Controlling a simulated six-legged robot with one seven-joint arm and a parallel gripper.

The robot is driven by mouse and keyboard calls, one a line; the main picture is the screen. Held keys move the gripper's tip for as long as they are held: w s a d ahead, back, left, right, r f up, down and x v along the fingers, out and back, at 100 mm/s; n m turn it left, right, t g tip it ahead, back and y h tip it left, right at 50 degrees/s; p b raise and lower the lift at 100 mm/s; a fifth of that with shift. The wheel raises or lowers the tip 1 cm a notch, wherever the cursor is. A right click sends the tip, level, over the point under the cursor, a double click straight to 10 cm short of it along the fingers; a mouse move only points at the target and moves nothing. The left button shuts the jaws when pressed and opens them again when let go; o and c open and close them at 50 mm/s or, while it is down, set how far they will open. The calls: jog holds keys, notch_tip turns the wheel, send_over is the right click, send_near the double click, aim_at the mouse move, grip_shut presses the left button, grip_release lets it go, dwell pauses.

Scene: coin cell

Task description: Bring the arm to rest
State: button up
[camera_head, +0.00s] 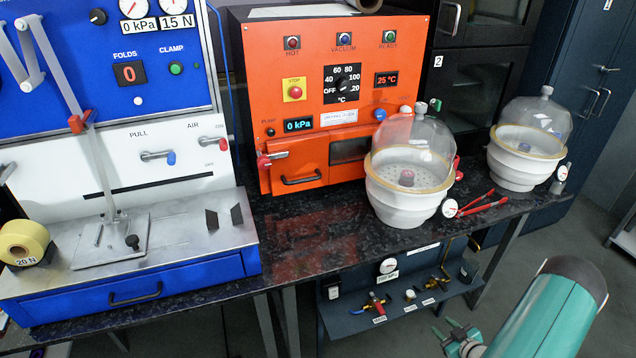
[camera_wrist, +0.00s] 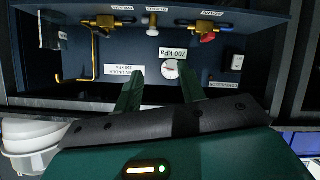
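My arm (camera_head: 545,312) reaches in from the lower right of the head view, a teal link with a dark grey band. My gripper (camera_head: 450,332) shows at its lower end, small and green, in front of and below the lower shelf. In the wrist view my gripper (camera_wrist: 160,84) has its two green fingers apart with nothing held between them. They point toward the shelf with the valves and gauge, which appears upside down there.
The lower shelf (camera_head: 345,325) carries valves and a gauge (camera_head: 388,266). Above it, the dark bench (camera_head: 310,235) holds an orange oven (camera_head: 262,90), two glass-domed desiccators (camera_head: 410,160) (camera_head: 520,165), red pliers (camera_head: 485,202) and a blue-white press (camera_head: 180,150). Grey floor (camera_head: 590,230) lies open at right.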

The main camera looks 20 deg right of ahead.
jog(key=w+a+r+g+h, duration=0.1)
jog(key=w+r, duration=0.3)
jog(key=r, duration=0.5)
jog(key=w+a+r+g+h, duration=0.1)
jog(key=w+r+g, duration=0.1)
jog(key=w+r, duration=0.45)
jog(key=w+r+g+h, duration=0.1)
jog(key=w+r+h, duration=0.15)
jog(key=r, duration=0.85)
jog(key=s+a+r+m+g, duration=0.1)
jog(key=s+a+r+m, duration=0.15)
jog(key=a+r, duration=0.8)
jog(key=s+a+r+m+g, duration=0.1)
jog(key=s+a+r, duration=0.3)
jog(key=a+r, duration=0.6)
jog(key=s+a+r+y, duration=0.1)
jog(key=s+a+y, duration=0.1)
jog(key=s+a, duration=0.5)
jog(key=s+a+r+g+y, duration=0.1)
jog(key=s+a+y, duration=0.1)
jog(key=s+a, duration=0.5)
jog(key=shift+s+a+r, duration=0.2)
jog(key=shift+a+r, duration=0.2)
jog(key=shift+a, duration=0.45)
